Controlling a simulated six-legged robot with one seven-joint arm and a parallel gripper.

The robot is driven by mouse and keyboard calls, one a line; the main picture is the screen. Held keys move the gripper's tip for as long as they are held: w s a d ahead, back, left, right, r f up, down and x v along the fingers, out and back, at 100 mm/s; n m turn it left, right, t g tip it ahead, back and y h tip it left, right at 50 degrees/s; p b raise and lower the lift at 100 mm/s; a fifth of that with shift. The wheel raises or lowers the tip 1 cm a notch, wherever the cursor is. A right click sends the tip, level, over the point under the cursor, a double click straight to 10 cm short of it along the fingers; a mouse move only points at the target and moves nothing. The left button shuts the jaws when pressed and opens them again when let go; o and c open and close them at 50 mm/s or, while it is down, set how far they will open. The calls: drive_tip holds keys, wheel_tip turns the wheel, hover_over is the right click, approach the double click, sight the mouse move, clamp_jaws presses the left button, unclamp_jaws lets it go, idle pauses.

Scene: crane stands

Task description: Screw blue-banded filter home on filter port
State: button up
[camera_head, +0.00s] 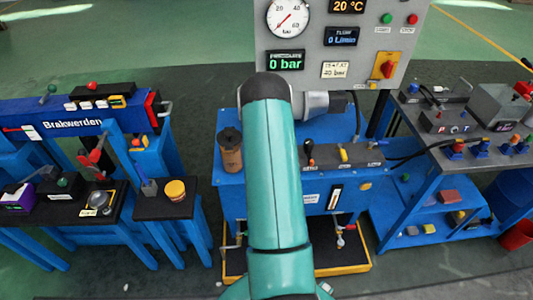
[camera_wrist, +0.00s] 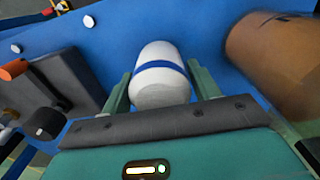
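The blue-banded filter (camera_wrist: 161,92) is a white cylinder with a blue band around it. In the wrist view it stands between the two green fingers of my gripper (camera_wrist: 159,72), which appear closed against its sides. Its far end points at a blue surface. I cannot see the filter port, nor whether the filter touches it. In the head view my teal arm covers the middle of the blue power unit (camera_head: 259,182) and hides the gripper and filter.
A brown cylinder (camera_wrist: 280,55) is close on the right in the wrist view; a brown canister (camera_head: 230,155) stands on the blue unit. A dark block with levers (camera_head: 345,155) lies right of my arm. The Brakwerden bench (camera_head: 75,123) is left, a blue trolley (camera_head: 425,200) right.

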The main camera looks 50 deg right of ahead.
drive_tip(key=c, duration=0.8)
drive_tip(key=shift+o, duration=0.2)
drive_tip(key=m, duration=0.3)
drive_tip(key=shift+m, duration=1.1)
drive_tip(key=m, duration=0.3)
drive_tip(key=shift+m, duration=1)
drive_tip(key=m, duration=0.4)
drive_tip(key=shift+m, duration=0.4)
